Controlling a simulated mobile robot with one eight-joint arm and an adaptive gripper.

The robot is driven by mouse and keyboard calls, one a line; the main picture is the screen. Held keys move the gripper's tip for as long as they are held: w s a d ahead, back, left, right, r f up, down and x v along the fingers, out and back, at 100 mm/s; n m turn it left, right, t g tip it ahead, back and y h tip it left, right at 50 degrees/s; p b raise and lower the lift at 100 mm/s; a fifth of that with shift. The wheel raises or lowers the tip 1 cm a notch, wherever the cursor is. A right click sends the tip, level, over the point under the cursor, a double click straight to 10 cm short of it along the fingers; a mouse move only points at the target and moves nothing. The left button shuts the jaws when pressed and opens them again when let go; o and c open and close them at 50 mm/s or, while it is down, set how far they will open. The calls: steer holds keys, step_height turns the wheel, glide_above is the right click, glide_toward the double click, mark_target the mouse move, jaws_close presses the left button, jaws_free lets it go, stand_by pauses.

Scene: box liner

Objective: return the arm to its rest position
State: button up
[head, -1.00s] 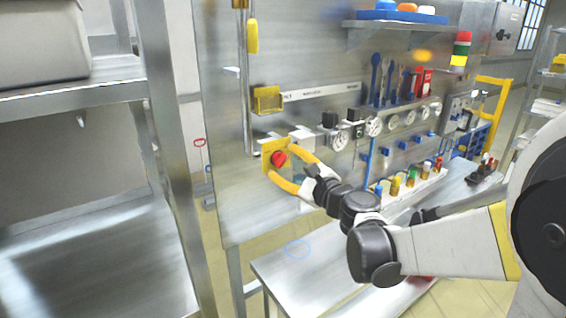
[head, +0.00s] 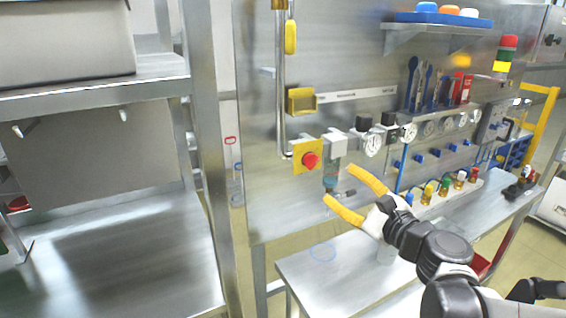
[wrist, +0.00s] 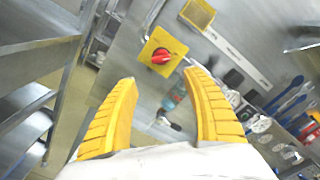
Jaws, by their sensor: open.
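My gripper (head: 338,188) has two yellow fingers spread apart, with nothing between them. In the head view it is in front of the steel panel (head: 262,200), below and right of the red knob (head: 310,160) on its yellow plate (head: 299,166). In the wrist view the fingers (wrist: 158,90) are wide open, and the red knob (wrist: 161,56) shows beyond them, apart from both. My arm reaches in from the lower right of the head view.
A steel shelf rack (head: 205,130) stands at the left. A steel bench (head: 330,268) runs below the panel, with small coloured-cap bottles (head: 428,193) at its back. Gauges (head: 372,144) and a wall shelf (head: 440,28) are on the panel. A yellow frame (head: 545,115) is at the right.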

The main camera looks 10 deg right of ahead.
steer(key=s+a+f+n+g+b, duration=0.3)
steer(key=s+a+f+n+g, duration=0.3)
steer(key=s+a+f+n, duration=0.4)
steer(key=s+d+f+n+g+h+b, duration=0.2)
steer(key=s+d+f+n+g+h, duration=0.2)
steer(key=s+f+n, duration=0.4)
steer(key=d+n+h, duration=0.1)
steer(key=d+n, duration=0.1)
steer(key=n, duration=0.3)
steer(key=shift+s+d+f+h+b, duration=0.15)
steer(key=shift+s+f+h+b, duration=0.15)
steer(key=shift+f+b, duration=0.1)
